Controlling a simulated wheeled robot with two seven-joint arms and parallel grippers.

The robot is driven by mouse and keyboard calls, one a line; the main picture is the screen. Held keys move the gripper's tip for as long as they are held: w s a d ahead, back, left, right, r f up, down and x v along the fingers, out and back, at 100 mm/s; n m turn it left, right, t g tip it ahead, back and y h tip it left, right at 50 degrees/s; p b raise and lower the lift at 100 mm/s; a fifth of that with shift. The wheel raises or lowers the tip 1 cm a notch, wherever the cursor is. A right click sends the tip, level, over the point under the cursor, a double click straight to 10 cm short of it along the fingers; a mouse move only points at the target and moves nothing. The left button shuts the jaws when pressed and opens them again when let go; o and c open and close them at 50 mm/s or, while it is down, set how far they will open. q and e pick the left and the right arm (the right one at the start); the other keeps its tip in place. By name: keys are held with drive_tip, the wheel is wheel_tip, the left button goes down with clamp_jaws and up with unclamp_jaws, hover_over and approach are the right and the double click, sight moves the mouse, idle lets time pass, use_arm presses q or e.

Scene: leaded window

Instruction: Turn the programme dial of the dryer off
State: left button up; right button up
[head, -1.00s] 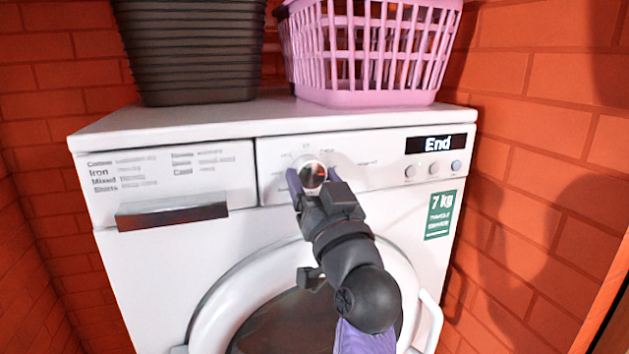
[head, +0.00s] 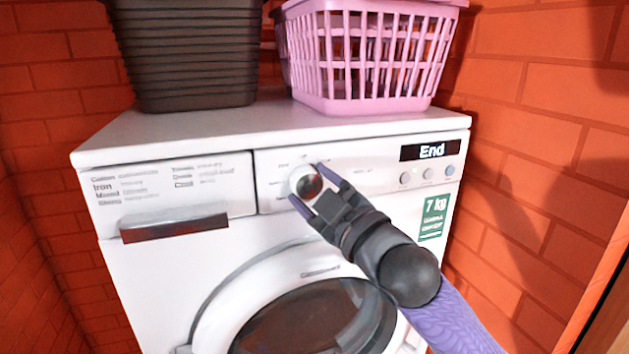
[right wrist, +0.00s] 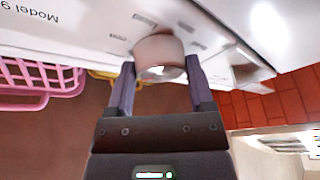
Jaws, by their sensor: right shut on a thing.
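The white dryer (head: 150,285) stands against the brick wall, its display (head: 430,150) reading "End". The right wrist view shows the dial (right wrist: 158,48) between the two purple fingers of the gripper (right wrist: 160,65). The dial's pointer mark cannot be made out. My left gripper is not in view.
A dark ribbed basket (head: 190,60) and a pink laundry basket (head: 365,105) stand on the dryer's top. Several small buttons (head: 428,174) lie under the display. A drawer handle (head: 173,229) is left of the dial, and the round door (head: 225,310) is below.

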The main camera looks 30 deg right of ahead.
drive_tip(key=n+g, duration=0.1)
drive_tip(key=n, duration=0.2)
drive_tip(key=shift+r+y+p, duration=0.15)
drive_tip(key=shift+y+p, duration=0.15)
drive_tip(key=shift+p, duration=0.05)
drive_tip(key=shift+n+g, duration=0.8)
drive_tip(key=shift+n, duration=1.3)
drive_tip(key=o, duration=1.2)
drive_tip(key=shift+o, duration=0.2)
